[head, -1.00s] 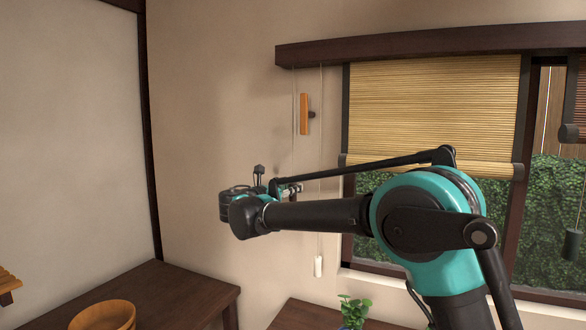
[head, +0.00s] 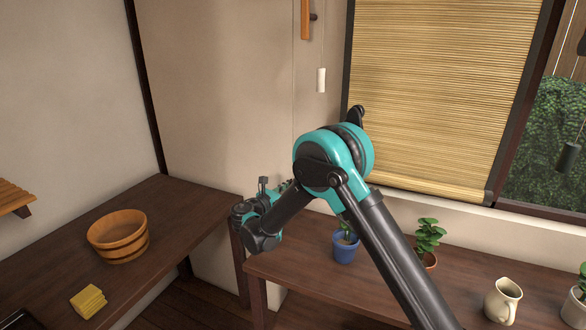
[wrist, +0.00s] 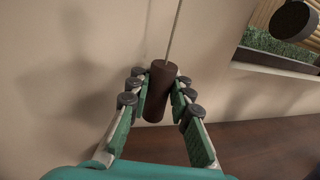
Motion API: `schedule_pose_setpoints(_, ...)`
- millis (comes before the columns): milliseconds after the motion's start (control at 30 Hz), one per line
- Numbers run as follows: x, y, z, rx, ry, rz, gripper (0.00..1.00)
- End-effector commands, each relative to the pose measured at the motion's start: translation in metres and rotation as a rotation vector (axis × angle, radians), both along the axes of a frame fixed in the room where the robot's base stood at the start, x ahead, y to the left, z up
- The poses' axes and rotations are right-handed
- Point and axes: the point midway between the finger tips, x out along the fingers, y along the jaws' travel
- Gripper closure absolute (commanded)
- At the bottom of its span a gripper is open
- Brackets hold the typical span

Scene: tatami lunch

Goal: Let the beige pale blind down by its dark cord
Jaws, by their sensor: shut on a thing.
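The beige blind (head: 430,95) hangs far down over the window in the head view, its lower rail near the sill. My gripper (wrist: 160,92) is shut on a dark brown cylindrical pull (wrist: 159,85); its cord (wrist: 174,35) rises from the top in the wrist view. The pull leans slightly. In the head view my gripper (head: 287,187) is low by the wall, left of the window; the pull is not discernible there. A white pull (head: 321,80) hangs on another cord below an orange wooden cleat (head: 305,18).
A wooden table (head: 300,268) holds potted plants (head: 345,248) and a cream jug (head: 502,300). A left-hand counter (head: 165,215) carries a wooden tub (head: 118,238) and yellow cloth (head: 88,301). A dark weight (head: 567,157) hangs at right. Wall is clear around my gripper.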

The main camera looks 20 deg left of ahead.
Motion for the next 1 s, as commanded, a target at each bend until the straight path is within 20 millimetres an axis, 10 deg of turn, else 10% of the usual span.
schedule_pose_setpoints(667, -0.001, 0.0, -0.035, 0.003, 0.005, -0.001, 1.0)
schedule_pose_setpoints(700, -0.001, 0.0, -0.035, 0.003, 0.005, -0.001, 0.79)
schedule_pose_setpoints(1000, -0.001, 0.0, -0.033, 0.001, 0.002, 0.0, 0.58)
